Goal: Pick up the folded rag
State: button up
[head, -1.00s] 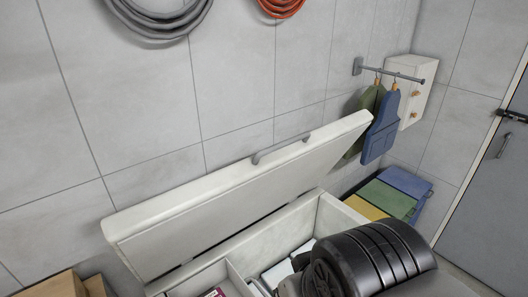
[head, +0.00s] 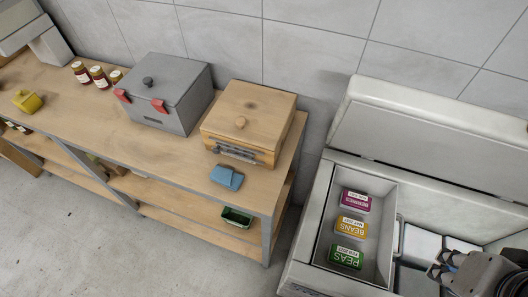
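A small blue folded cloth, which looks like the folded rag (head: 227,177), lies flat on the wooden workbench (head: 180,163) near its front right corner. It sits just in front of a wooden box and nothing covers it. My gripper (head: 436,268) is at the bottom right, over the open white chest, far to the right of the rag. Only part of it shows at the frame's edge, and whether its fingers are apart is unclear.
On the bench stand a wooden box (head: 248,115), a grey box with red latches (head: 167,93), several jars (head: 98,76) and a yellow item (head: 27,101). A green bin (head: 237,217) is on a lower shelf. The open chest (head: 309,238) holds a tray of labelled packets (head: 353,226).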

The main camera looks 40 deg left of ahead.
aim_at(226, 177)
jog(key=u, duration=2.15)
jog(key=z, duration=3.3)
jog(key=u, duration=3.3)
